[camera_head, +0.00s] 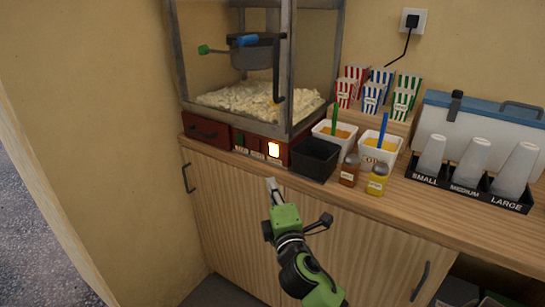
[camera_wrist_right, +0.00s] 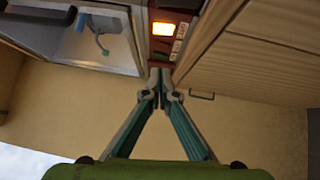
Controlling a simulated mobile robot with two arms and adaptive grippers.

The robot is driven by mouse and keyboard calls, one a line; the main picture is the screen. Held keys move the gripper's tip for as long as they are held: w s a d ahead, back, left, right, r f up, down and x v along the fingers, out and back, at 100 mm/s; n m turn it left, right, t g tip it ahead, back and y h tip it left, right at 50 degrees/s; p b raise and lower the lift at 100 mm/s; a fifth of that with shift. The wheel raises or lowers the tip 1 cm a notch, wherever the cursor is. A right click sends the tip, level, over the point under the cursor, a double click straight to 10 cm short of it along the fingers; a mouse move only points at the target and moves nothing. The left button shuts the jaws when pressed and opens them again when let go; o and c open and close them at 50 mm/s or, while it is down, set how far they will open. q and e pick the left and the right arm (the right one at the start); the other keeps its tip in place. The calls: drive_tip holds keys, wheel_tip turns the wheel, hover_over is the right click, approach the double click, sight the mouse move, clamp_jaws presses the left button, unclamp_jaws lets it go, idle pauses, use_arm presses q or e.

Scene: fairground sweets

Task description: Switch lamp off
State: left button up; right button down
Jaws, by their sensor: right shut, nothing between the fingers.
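The popcorn machine (camera_head: 205,131) stands on the counter with a red base panel. A lit orange-white lamp switch (camera_head: 273,149) glows on that panel, beside a dark green switch (camera_head: 240,140). The glowing switch also shows at the top of the right wrist view (camera_wrist_right: 163,28). My right gripper (camera_head: 271,184) is shut and empty, in front of the counter and below the lit switch in the head view. In the right wrist view its fingertips (camera_wrist_right: 160,78) meet, apart in the picture from the lit switch. My left gripper is not in view.
A black bin (camera_head: 315,158) stands right of the panel, with white tubs (camera_head: 377,149) and two shakers (camera_head: 350,170) beyond it. Striped popcorn boxes (camera_head: 371,98) and a cup holder (camera_head: 470,187) are farther right. Cabinet doors (camera_head: 235,220) with handles lie below the counter.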

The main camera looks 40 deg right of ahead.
drive_tip(key=shift+r, duration=0.3)
drive_tip(key=p, duration=0.2)
approach(270, 146)
drive_tip(key=w+a, duration=0.2)
drive_tip(key=w, duration=0.1)
drive_tip(key=shift+w+d+r, duration=0.1)
drive_tip(key=shift+w+d, duration=0.35)
drive_tip(key=shift+d, duration=0.25)
drive_tip(key=shift+w+d+f, duration=0.1)
drive_tip(key=shift+w+d, duration=0.3)
drive_tip(key=shift+d, duration=0.25)
drive_tip(key=shift+w+d+r, duration=0.1)
drive_tip(key=shift+w+d, duration=0.35)
drive_tip(key=shift+d, duration=0.25)
